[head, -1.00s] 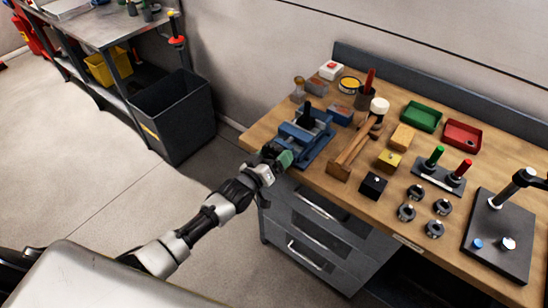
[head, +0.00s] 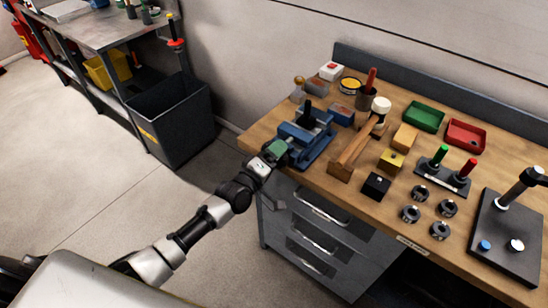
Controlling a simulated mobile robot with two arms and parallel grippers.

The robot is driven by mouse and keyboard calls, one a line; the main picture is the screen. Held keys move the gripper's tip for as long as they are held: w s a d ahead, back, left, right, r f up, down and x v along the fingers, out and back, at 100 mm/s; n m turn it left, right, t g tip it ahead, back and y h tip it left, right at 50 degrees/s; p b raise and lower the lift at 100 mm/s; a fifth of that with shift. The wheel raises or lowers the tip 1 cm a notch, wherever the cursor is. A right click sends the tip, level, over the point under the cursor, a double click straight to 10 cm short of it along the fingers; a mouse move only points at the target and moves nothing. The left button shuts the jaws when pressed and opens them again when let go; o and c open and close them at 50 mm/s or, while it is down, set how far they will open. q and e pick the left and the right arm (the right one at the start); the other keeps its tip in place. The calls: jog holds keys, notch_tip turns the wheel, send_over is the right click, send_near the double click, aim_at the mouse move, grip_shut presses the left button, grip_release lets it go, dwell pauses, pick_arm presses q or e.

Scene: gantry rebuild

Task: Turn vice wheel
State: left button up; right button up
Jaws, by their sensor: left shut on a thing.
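The blue vice (head: 308,138) is fixed at the left front corner of the wooden workbench (head: 334,194). My right gripper is not in view.
Blocks, green (head: 424,116) and red (head: 466,134) trays and several dark round parts fill the bench. A drawer unit (head: 318,230) stands below, a black bin (head: 170,121) to the left.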

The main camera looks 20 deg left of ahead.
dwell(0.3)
pick_arm(q)
jog(key=o, duration=0.7)
jog(key=b+v, duration=0.1)
jog(key=v, duration=0.9)
jog(key=shift+s+a, duration=0.1)
jog(key=shift+s, duration=0.3)
